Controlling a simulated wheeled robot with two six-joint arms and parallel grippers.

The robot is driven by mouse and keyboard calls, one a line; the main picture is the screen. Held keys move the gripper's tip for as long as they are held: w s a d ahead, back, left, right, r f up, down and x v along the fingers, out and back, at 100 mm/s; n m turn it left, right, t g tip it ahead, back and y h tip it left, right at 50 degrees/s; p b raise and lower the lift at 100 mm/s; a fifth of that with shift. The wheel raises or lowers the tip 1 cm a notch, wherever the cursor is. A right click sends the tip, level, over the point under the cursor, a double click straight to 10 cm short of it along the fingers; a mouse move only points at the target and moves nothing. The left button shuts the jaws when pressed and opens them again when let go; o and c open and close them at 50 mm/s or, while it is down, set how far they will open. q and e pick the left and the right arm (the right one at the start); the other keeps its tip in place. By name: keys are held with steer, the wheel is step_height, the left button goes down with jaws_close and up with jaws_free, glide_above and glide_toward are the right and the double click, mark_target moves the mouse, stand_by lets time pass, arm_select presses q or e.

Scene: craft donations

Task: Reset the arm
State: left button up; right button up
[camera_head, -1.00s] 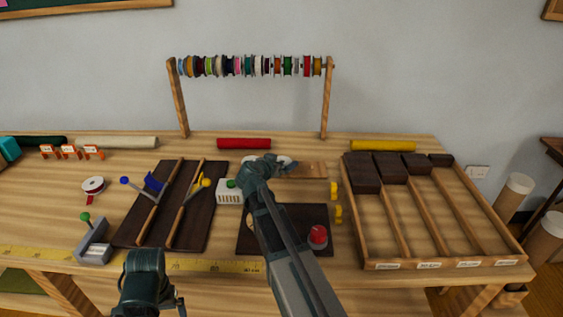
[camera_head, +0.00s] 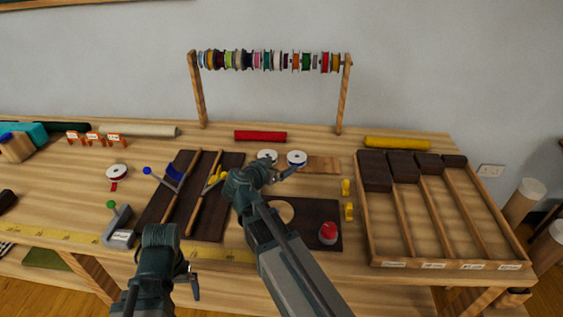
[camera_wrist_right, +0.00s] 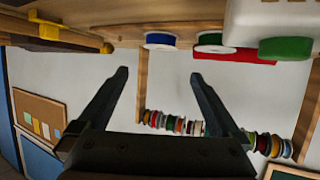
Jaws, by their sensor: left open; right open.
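My right gripper (camera_head: 284,173) is over the middle of the table, seen from behind. In the right wrist view its two fingers (camera_wrist_right: 160,98) are spread wide with nothing between them. My left gripper (camera_head: 190,280) is low at the table's front edge, left of the right arm, and open. I see nothing held in it, though its fingers are partly hidden. Both arms come in from the bottom of the head view.
A spool rack (camera_head: 270,62) stands at the back. A divided wooden tray (camera_head: 362,225) is at right. A dark board (camera_head: 318,212) with a red button (camera_head: 328,233) lies beside my right arm. A grey lever box (camera_head: 119,239) is near my left arm. White and blue spools (camera_head: 297,158) lie behind the right gripper.

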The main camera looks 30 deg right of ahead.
mark_target(298, 155)
steer(key=shift+w+d+f, duration=0.1)
stand_by(0.4)
steer(key=b+x, duration=0.4)
steer(key=x, duration=0.7)
steer(key=shift+w+d+f+b, duration=0.15)
steer(key=shift+w+d+b, duration=0.15)
steer(key=shift+b, duration=0.1)
steer(key=shift+x, duration=0.9)
steer(key=shift+s, duration=0.1)
